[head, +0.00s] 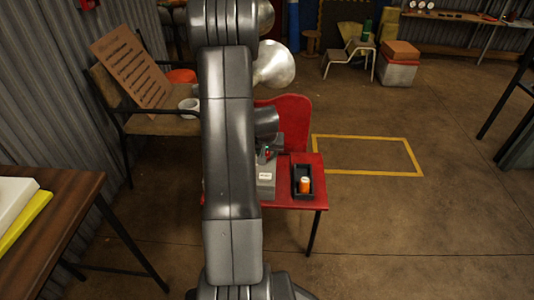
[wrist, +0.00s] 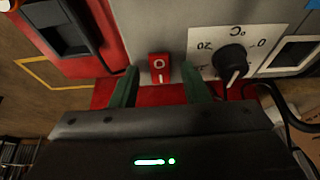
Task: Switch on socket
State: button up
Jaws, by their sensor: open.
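A small red switch (wrist: 159,68) with a white ring mark is on the front of a grey box (wrist: 165,30) in the wrist view. My gripper (wrist: 160,82) is open, with its two green fingers to the left and right of the switch. I cannot tell whether the fingers touch the box. A black knob (wrist: 232,59) on a white °C dial plate is right of the switch. In the head view the grey box (head: 266,189) is on a red seat, partly hidden behind my arm. No plug-in socket is clearly identifiable.
A black cable (wrist: 272,97) runs at the wrist view's right. A bench (head: 155,124) is behind left.

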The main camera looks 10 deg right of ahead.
grip_shut()
jog(key=p, duration=0.2)
jog(key=shift+w+r+g+p, duration=0.1)
jog(key=shift+r+g+p, duration=0.2)
jog(key=shift+r+p, duration=0.1)
jog(key=g+p, duration=0.1)
jog(key=p, duration=0.2)
jog(key=shift+w+d, duration=0.1)
jog(key=shift+w, duration=0.05)
jog(key=p, duration=0.1)
jog(key=g+y+p, duration=0.1)
jog(key=p, duration=0.1)
jog(key=shift+w+d+g, duration=0.1)
jog(key=shift+w+g, duration=0.15)
jog(key=shift+g, duration=0.05)
jog(key=shift+w+f+g+p, duration=0.1)
jog(key=shift+f+g+p, duration=0.15)
jog(key=shift+g+p, duration=0.3)
